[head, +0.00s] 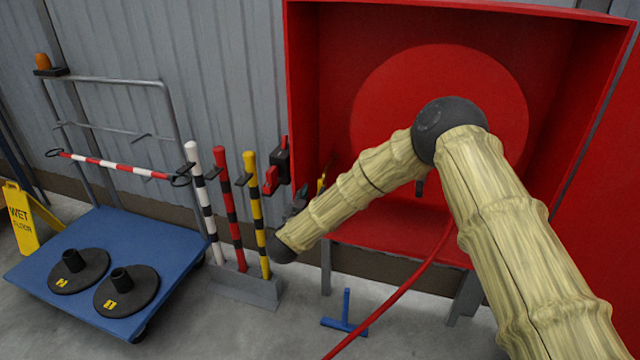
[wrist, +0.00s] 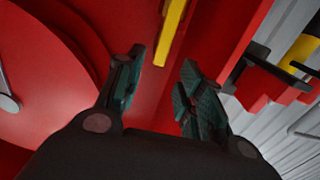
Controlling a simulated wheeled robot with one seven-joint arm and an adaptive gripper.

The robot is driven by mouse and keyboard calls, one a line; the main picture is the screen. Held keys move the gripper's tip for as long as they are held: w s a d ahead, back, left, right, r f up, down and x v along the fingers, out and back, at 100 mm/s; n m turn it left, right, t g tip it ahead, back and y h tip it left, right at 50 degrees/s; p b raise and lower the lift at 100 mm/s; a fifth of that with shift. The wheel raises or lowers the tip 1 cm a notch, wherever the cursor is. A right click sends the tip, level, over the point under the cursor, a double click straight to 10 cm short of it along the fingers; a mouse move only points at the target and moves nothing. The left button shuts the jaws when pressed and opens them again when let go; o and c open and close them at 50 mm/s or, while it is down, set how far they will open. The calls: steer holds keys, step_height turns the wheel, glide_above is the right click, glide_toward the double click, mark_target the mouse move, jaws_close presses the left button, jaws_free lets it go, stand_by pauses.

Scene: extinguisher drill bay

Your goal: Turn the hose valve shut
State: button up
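The hose valve's yellow lever (wrist: 170,32) shows in the wrist view as a flat bar against the red cabinet. Its lower end appears between my fingertips; I cannot tell whether it is in front of them or within their reach. My gripper (wrist: 160,72) is open, with a dark finger on either side and nothing held. In the head view a small yellow part (head: 321,184), seemingly the same lever, shows at the cabinet's left side beside my gripper (head: 300,196). My forearm covers part of this area, and the valve body is hidden.
The red cabinet (head: 304,90) holds a round red reel (head: 400,85); a red hose (head: 400,300) runs down to the floor. A red-and-black wall fitting (head: 280,165) and striped posts (head: 228,205) stand close left. A blue trolley (head: 150,235) and wet-floor sign (head: 22,218) are farther left.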

mark_target(320, 184)
steer(key=x, duration=0.7)
steer(key=shift+w+f, duration=0.1)
steer(key=shift+w, duration=0.2)
jaws_close()
